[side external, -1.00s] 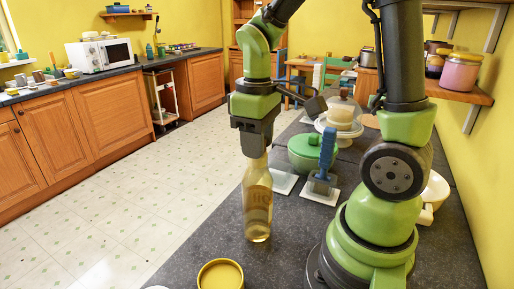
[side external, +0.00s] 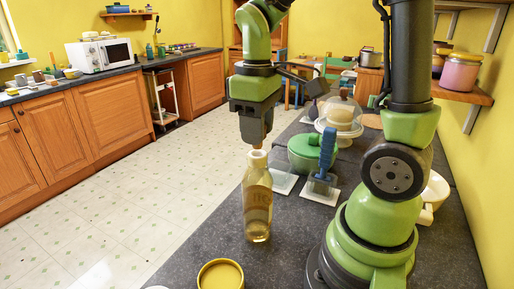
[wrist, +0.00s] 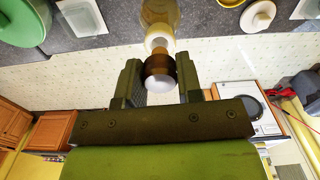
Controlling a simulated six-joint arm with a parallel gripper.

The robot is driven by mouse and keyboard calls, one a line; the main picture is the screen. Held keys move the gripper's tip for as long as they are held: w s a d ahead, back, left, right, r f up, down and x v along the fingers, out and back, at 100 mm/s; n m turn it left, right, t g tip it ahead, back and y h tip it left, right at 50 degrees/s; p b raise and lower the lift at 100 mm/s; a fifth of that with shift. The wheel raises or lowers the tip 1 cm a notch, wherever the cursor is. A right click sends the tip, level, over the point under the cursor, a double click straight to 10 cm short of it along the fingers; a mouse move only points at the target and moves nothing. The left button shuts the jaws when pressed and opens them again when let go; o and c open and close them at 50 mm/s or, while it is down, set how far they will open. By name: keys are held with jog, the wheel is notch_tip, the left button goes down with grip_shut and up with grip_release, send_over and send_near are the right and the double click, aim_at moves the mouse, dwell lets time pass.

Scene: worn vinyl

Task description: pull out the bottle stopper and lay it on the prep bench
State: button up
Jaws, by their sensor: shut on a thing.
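The glass bottle (side external: 257,212) stands upright on the dark prep bench (side external: 298,232), left of my arm's base. My gripper (side external: 256,137) is just above the bottle's pale mouth (side external: 257,157). In the wrist view, the stopper (wrist: 159,72), brown with a white rounded end, sits between the two fingers of my gripper (wrist: 160,88), which are shut on it. The bottle (wrist: 158,14) shows behind it at the top of that view. The stopper is mostly hidden by the fingers in the side view.
A yellow-rimmed round container (side external: 220,275) stands in front of the bottle. A green pot (side external: 304,153), a blue-handled tool in a holder (side external: 326,160) and a covered cake stand (side external: 340,118) are farther back. Bare bench lies right of the bottle.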

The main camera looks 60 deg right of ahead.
jog(key=shift+r, duration=0.15)
jog(key=shift+r, duration=3.05)
jog(key=w+d+f+n+g+h, duration=0.3)
jog(key=w+f+n+g, duration=0.25)
jog(key=f, duration=0.35)
jog(key=n+g+h, duration=0.1)
jog(key=n+h, duration=0.4)
jog(key=h, duration=0.3)
send_over(234, 208)
notch_tip(234, 208, down, 14)
jog(key=shift+w, duration=0.1)
jog(key=shift+f+n, duration=0.35)
jog(key=shift+f, duration=2.7)
